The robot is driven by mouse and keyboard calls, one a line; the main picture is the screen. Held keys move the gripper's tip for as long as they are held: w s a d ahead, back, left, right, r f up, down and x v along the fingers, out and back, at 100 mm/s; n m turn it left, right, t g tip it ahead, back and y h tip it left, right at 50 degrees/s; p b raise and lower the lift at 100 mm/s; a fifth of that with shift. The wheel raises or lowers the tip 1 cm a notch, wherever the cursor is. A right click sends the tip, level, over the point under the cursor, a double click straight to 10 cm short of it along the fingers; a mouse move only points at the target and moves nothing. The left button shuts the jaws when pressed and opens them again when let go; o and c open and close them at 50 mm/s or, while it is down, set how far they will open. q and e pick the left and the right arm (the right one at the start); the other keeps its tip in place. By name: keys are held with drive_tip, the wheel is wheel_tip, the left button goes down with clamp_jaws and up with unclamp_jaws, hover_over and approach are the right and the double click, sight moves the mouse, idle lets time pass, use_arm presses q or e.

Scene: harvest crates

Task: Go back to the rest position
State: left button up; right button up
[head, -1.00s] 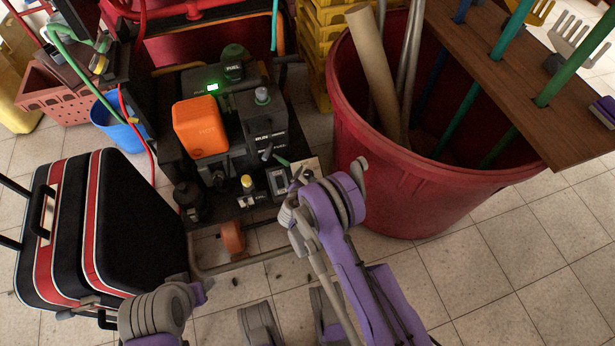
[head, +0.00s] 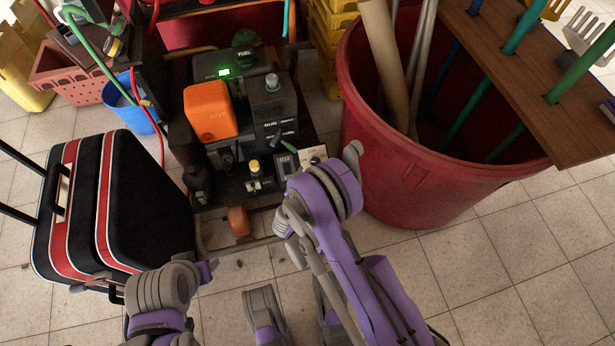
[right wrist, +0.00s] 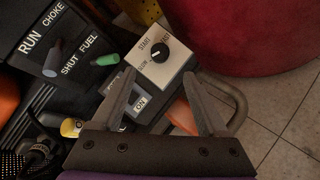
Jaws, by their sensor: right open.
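My right arm reaches forward in the middle of the head view, its purple and grey links in front of a black generator (head: 267,102). In the right wrist view my right gripper (right wrist: 160,74) is open, with nothing between its fingers. It is over the generator's lower panel, near a white plate with a black START/FAST/SLOW knob (right wrist: 160,52). I cannot tell whether the fingers touch anything. My left arm shows at the bottom left of the head view, beside a suitcase; its gripper is not visible.
A black and red suitcase (head: 150,200) stands at the left. A large red bin (head: 395,185) holding poles is close on the right, with a wooden board (head: 520,75) over it. A blue bucket (head: 130,105) and a pink crate (head: 75,75) are behind. Tiled floor is clear at lower right.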

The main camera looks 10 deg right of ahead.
idle(0.3)
drive_tip(key=s+d+r+m+g+y, duration=0.1)
drive_tip(key=s+d+r+m+g, duration=0.15)
drive_tip(key=r+m, duration=0.45)
drive_tip(key=s+d+r+m+g+y, duration=0.15)
drive_tip(key=s+d+r+m, duration=0.25)
drive_tip(key=r, duration=0.5)
drive_tip(key=s+r+m+g+y, duration=0.15)
drive_tip(key=s+r+m, duration=0.35)
drive_tip(key=s, duration=0.6)
drive_tip(key=s+r+m+g+y, duration=0.1)
drive_tip(key=s+r+m+y, duration=0.15)
drive_tip(key=s+m, duration=0.65)
use_arm(q)
wheel_tip(320, 180, up, 27)
drive_tip(key=t+p, duration=0.1)
drive_tip(key=p, duration=2.3)
drive_tip(key=shift+w, duration=0.45)
use_arm(e)
wheel_tip(320, 180, up, 28)
drive_tip(key=n+t, duration=0.1)
drive_tip(key=shift+w+a+f+n, duration=0.15)
drive_tip(key=shift+a+f+n, duration=0.05)
drive_tip(key=shift+a+n, duration=0.1)
